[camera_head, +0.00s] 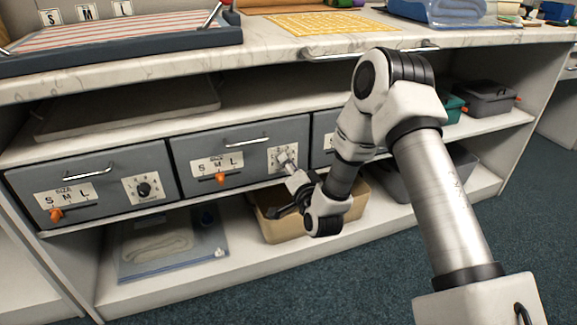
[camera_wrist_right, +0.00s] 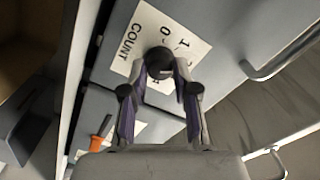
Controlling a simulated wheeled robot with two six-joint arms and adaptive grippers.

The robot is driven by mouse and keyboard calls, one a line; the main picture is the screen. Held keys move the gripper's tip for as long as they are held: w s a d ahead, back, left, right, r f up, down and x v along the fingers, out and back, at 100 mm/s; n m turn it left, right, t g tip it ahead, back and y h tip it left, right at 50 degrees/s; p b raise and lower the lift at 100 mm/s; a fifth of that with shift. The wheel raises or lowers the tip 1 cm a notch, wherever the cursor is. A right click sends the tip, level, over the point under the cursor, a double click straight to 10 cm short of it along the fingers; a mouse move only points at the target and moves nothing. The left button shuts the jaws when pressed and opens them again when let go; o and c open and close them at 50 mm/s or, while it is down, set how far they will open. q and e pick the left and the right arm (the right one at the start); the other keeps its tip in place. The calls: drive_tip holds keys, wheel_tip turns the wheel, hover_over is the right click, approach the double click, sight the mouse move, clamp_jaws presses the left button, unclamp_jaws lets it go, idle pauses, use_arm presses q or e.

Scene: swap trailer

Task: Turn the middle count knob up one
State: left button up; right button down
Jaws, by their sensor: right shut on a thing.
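The middle grey drawer (camera_head: 240,152) is closed under the counter. Its white count plate (camera_head: 276,152) is at its right end, and my right gripper (camera_head: 290,165) covers much of it. In the right wrist view the count plate (camera_wrist_right: 126,57) shows the word COUNT and the digits 0 and 1. The black round count knob (camera_wrist_right: 159,60) sits between the two fingertips of my right gripper (camera_wrist_right: 158,76), which is shut on it. The knob's pointer and its exact setting cannot be read. My left gripper is out of view.
The middle drawer's size plate has an orange slider (camera_head: 221,179); its handle (camera_head: 247,141) is above. The left drawer (camera_head: 95,180) has its own count knob (camera_head: 144,189). A tan bin (camera_head: 270,228) stands on the shelf below, close to my right wrist.

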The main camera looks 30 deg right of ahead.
drive_tip(key=shift+m, duration=1)
drive_tip(key=c, duration=0.9)
unclamp_jaws()
drive_tip(key=v, duration=1.2)
drive_tip(key=shift+f, duration=0.1)
